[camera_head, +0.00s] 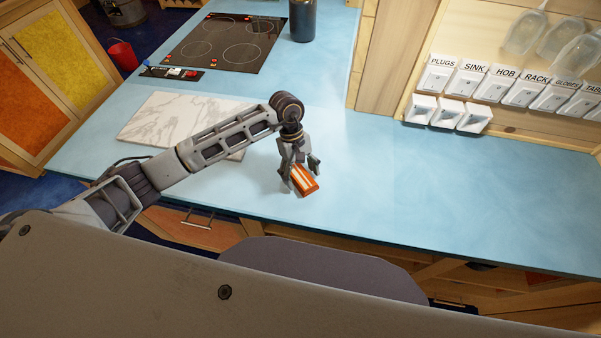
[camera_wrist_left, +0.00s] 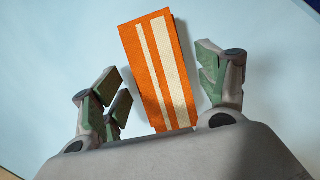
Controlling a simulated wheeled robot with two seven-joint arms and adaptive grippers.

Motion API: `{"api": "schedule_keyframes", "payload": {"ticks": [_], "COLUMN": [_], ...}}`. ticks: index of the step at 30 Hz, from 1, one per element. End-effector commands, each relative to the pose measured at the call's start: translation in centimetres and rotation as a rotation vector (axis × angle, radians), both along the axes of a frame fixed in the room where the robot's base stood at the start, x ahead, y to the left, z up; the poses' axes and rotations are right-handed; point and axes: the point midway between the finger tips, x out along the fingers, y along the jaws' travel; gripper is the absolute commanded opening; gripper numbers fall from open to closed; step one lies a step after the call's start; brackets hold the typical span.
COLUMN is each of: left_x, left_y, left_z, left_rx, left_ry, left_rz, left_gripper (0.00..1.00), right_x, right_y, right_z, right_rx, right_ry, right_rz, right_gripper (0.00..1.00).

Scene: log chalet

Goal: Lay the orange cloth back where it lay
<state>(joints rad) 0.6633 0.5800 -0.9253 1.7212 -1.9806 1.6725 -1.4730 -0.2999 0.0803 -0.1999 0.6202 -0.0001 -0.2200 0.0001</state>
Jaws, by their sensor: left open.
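The orange cloth (camera_head: 304,180) is a small folded rectangle with cream stripes, on or just above the blue counter near its front edge. In the left wrist view the cloth (camera_wrist_left: 158,70) shows between the spread fingers, with a gap on each side. My left gripper (camera_head: 300,172) is over the cloth and pointing down; it also shows in the left wrist view (camera_wrist_left: 165,90). It is open and not closed on the cloth. The near end of the cloth is hidden by the gripper's body. My right gripper is not in view.
The blue counter (camera_head: 400,180) is clear to the right. A white marble board (camera_head: 165,118) lies left, partly behind my arm. A black hob (camera_head: 232,42) and a dark canister (camera_head: 303,20) are farther back. Labelled switches (camera_head: 468,80) and hanging glasses (camera_head: 565,38) line the right wall.

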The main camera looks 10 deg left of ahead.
Motion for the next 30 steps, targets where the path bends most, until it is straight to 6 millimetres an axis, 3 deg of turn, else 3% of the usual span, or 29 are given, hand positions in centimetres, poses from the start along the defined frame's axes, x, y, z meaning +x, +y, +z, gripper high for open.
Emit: {"api": "schedule_keyframes", "payload": {"ticks": [30], "left_x": [2.3], "left_y": [2.2], "left_z": [10.5], "left_rx": [-0.001], "left_ry": [-0.002], "left_rz": [0.001], "left_gripper": [0.74], "right_x": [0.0], "right_y": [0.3], "right_z": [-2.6], "right_rx": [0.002], "right_ry": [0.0], "right_rz": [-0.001], "right_gripper": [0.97]}}
